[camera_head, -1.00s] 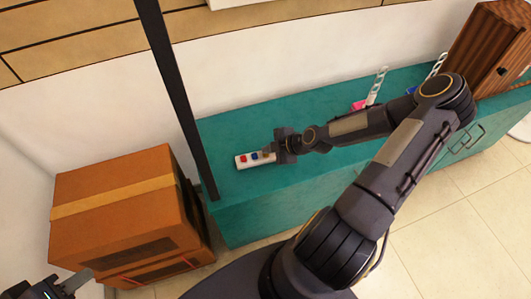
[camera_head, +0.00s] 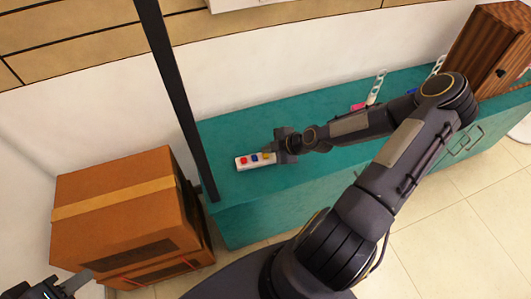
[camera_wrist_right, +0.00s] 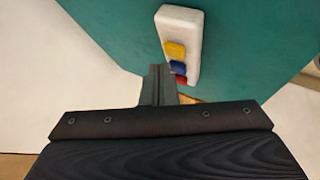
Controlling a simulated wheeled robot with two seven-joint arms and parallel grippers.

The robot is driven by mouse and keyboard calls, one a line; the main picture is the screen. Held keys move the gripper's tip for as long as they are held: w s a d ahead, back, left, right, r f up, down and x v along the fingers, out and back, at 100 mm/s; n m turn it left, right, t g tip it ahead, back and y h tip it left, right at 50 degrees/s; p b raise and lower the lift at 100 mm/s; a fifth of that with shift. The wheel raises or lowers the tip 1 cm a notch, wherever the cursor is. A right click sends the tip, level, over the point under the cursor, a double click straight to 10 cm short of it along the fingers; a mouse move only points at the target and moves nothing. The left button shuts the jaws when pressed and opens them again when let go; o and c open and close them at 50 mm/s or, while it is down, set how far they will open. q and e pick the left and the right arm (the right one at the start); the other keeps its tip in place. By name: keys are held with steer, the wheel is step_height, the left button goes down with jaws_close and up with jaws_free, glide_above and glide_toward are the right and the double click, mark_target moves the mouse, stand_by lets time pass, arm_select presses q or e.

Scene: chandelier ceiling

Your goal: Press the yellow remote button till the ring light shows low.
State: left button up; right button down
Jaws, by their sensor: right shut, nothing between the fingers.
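The white remote (camera_head: 245,164) lies on the teal cabinet top and has a red button (camera_head: 243,160), a blue button (camera_head: 254,157) and a yellow button (camera_head: 266,156). The right wrist view also shows the remote (camera_wrist_right: 184,22), with its yellow button (camera_wrist_right: 174,50) uncovered. My right gripper (camera_head: 273,152) is shut and empty, beside the remote's yellow end in the head view. Its fingertips (camera_wrist_right: 160,70) appear apart from the yellow button. My left gripper (camera_head: 72,284) is partly in view at the lower left, away from the remote. No lit ring light is visible.
A black upright pole (camera_head: 175,90) stands in front of the cabinet (camera_head: 300,110). Stacked cardboard boxes (camera_head: 120,205) are at the left. A wooden box (camera_head: 487,45) and small pink and blue items stand farther right on the top.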

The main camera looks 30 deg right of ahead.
mark_target(268, 157)
steer(key=shift+r, duration=0.15)
step_height(268, 157, up, 5)
steer(key=p, duration=0.4)
stand_by(0.4)
stand_by(2.2)
steer(key=shift+s+a+r+g, duration=0.15)
steer(key=shift+a+r+g, duration=0.05)
steer(key=shift+r+g, duration=0.1)
steer(key=s+a+r+m+g+p, duration=0.1)
steer(key=s+a+r+m, duration=0.4)
steer(key=r, duration=0.8)
steer(key=s+a+r+m+g+p, duration=0.1)
steer(key=s+a+r+m, duration=0.5)
steer(key=s+r+m, duration=0.5)
steer(key=s+r, duration=0.1)
steer(key=s, duration=0.2)
steer(key=shift+s+r+h, duration=0.3)
steer(key=shift+s+r, duration=0.1)
